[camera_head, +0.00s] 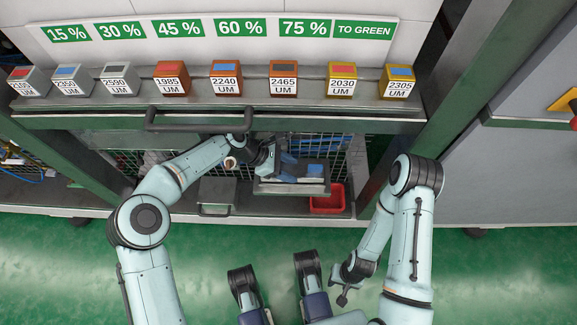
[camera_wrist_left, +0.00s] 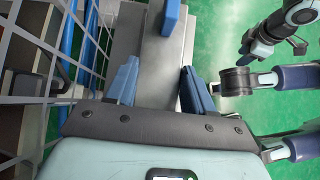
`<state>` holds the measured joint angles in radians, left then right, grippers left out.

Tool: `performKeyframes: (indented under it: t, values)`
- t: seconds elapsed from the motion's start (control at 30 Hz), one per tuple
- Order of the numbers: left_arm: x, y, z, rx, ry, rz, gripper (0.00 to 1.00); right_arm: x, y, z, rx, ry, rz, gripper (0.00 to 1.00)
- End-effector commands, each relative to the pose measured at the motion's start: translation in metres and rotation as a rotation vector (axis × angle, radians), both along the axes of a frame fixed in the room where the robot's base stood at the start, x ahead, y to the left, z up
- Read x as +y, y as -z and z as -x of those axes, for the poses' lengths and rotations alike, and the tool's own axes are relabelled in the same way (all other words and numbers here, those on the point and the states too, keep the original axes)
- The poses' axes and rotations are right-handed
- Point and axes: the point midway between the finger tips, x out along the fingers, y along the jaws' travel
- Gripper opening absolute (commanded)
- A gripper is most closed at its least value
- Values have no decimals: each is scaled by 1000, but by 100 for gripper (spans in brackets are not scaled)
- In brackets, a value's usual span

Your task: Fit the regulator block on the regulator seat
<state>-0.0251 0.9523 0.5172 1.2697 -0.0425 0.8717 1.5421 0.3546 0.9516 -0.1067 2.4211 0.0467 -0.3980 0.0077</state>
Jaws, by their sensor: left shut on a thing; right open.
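My left gripper (camera_head: 285,161) reaches in under the shelf, in front of the wire mesh. In the left wrist view its two blue fingers (camera_wrist_left: 160,82) stand either side of a grey piece (camera_wrist_left: 152,60), which I take for the regulator block, and are shut on it. A blue part (camera_wrist_left: 171,18) stands up beyond the fingertips; a blue patch (camera_head: 315,169) also shows beside the gripper in the head view. A grey ledge (camera_head: 290,188) lies below the gripper; I cannot tell whether it is the regulator seat. My right gripper (camera_head: 343,288) is open and empty, low over the floor.
A red bin (camera_head: 328,200) stands just right of the ledge, and a grey box (camera_head: 215,196) to its left. A dark handle bar (camera_head: 197,122) runs above my left wrist. Several numbered blocks line the shelf (camera_head: 225,106). The green floor (camera_head: 500,275) at right is clear.

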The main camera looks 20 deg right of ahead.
Motion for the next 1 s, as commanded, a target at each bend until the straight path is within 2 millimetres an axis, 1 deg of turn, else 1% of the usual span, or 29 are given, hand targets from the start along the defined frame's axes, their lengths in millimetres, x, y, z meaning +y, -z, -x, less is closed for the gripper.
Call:
performKeyframes:
  t: [0.43,0.47,0.5,0.53,0.83,1.0]
  values:
    - [-1,10,0,0,1,1,0,0,3,-1,0,0,0,42]
    - [-1,10,0,-1,0,1,59,0,3,-1,0,0,0,42]
    - [-1,10,0,-1,0,1,72,0,3,-1,0,0,0,42]
    - [-1,10,0,-1,0,1,82,0,3,-1,0,0,0,42]
    - [0,11,0,0,1,-1,82,0,3,-1,0,0,0,42]
    - [3,6,1,0,0,-1,82,0,-2,0,0,0,0,42]
